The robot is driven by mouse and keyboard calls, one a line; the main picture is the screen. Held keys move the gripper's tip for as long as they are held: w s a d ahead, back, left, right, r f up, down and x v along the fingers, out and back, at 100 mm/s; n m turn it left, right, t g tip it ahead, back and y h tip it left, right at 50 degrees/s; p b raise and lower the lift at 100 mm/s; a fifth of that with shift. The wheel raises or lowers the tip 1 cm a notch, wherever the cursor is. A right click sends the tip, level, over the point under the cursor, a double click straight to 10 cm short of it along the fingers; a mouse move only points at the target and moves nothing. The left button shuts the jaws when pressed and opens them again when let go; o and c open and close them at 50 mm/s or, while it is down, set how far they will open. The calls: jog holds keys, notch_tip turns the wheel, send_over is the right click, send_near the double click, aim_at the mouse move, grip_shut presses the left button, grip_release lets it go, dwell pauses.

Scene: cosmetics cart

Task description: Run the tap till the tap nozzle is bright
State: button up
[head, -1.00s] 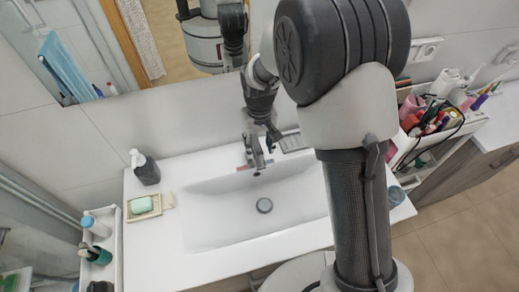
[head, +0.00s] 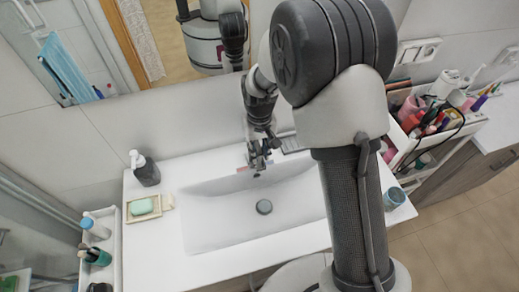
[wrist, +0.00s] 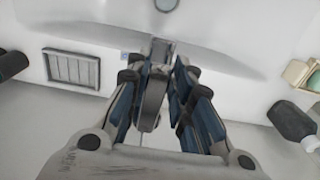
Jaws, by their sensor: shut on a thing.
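The tap (head: 259,168) stands at the back edge of the white basin and is mostly hidden behind my gripper (head: 258,150) in the head view. In the wrist view the grey tap lever (wrist: 153,95) lies between the blue-padded fingers of my gripper (wrist: 162,85), which is shut on it. The tap nozzle (wrist: 163,48) sticks out past the fingertips toward the basin and looks plain grey. No water shows clearly in either view. The basin (head: 225,215) looks empty, with a dark round drain (head: 264,206).
A dark soap bottle (head: 146,170) and a green soap on a dish (head: 143,207) stand left of the basin. A cup (head: 394,197) is at the right edge. A cosmetics cart (head: 440,120) stands right. A mirror is behind the tap.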

grip_shut()
jog(key=r+p, duration=0.1)
jog(key=g+p, duration=0.1)
jog(key=p, duration=0.1)
jog(key=shift+w+r+g, duration=0.3)
jog(key=shift+w+r, duration=0.05)
jog(key=shift+r, duration=0.05)
jog(key=shift+w+a+r+g+h+p, duration=0.15)
jog(key=shift+w+r+g+h+p, duration=0.2)
jog(key=shift+g+p, duration=0.45)
jog(key=shift+s, duration=0.1)
jog(key=o, duration=0.8)
grip_release()
jog(key=shift+c, duration=0.2)
